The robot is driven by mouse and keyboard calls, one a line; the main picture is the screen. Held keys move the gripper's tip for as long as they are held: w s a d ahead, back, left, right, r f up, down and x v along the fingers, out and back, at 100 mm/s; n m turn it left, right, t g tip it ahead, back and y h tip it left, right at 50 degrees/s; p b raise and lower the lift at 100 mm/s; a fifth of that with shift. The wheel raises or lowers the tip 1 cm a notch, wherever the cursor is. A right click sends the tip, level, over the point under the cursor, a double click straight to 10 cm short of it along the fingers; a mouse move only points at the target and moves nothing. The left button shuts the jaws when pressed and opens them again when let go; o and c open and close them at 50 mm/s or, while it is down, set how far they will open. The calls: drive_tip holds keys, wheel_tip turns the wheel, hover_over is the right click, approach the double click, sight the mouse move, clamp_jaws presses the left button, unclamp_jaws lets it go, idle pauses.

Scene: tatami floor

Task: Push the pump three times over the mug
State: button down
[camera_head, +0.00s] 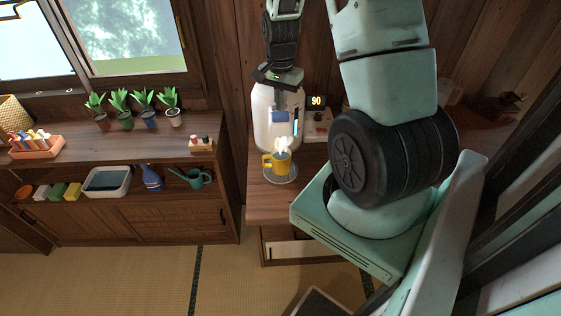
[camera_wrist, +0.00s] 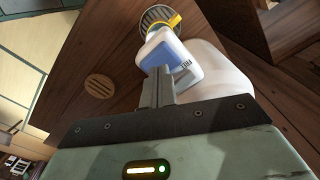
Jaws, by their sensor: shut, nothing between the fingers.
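A white pump dispenser (camera_head: 264,122) stands upright on the wooden cabinet, with a blue-topped pump head (camera_head: 279,117) facing forward. A yellow mug (camera_head: 281,164) stands below that head on a round grated tray (camera_head: 284,179), with white steam-like wisps above it. My gripper (camera_head: 283,96) is above the dispenser, pointing down. In the wrist view my gripper (camera_wrist: 158,88) has its fingers together, with the tips over the blue part of the pump head (camera_wrist: 160,58). I cannot tell whether they touch it. The mug (camera_wrist: 172,21) is mostly hidden behind the head there.
A small display reading 90 (camera_head: 316,101) and a pale item (camera_head: 318,125) stand right of the dispenser. A low shelf (camera_head: 140,148) at left bears several potted plants, a blue vase (camera_head: 152,178) and a watering can (camera_head: 196,179). The wooden wall is close behind.

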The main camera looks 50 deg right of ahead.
idle(0.4)
wheel_tip(320, 180, up, 6)
drive_tip(key=p, duration=0.5)
idle(0.6)
drive_tip(key=a+n+y+b, duration=0.1)
drive_tip(key=a+n+b, duration=0.9)
drive_tip(key=a, duration=1.7)
drive_tip(key=s+a+f+n+b, duration=0.1)
drive_tip(key=s+a+n+b, duration=0.2)
drive_tip(key=s+a+n, duration=1)
drive_tip(key=s, duration=0.4)
drive_tip(key=shift+a+f+n, duration=0.25)
drive_tip(key=shift+a+n, duration=0.05)
drive_tip(key=shift+a, duration=0.05)
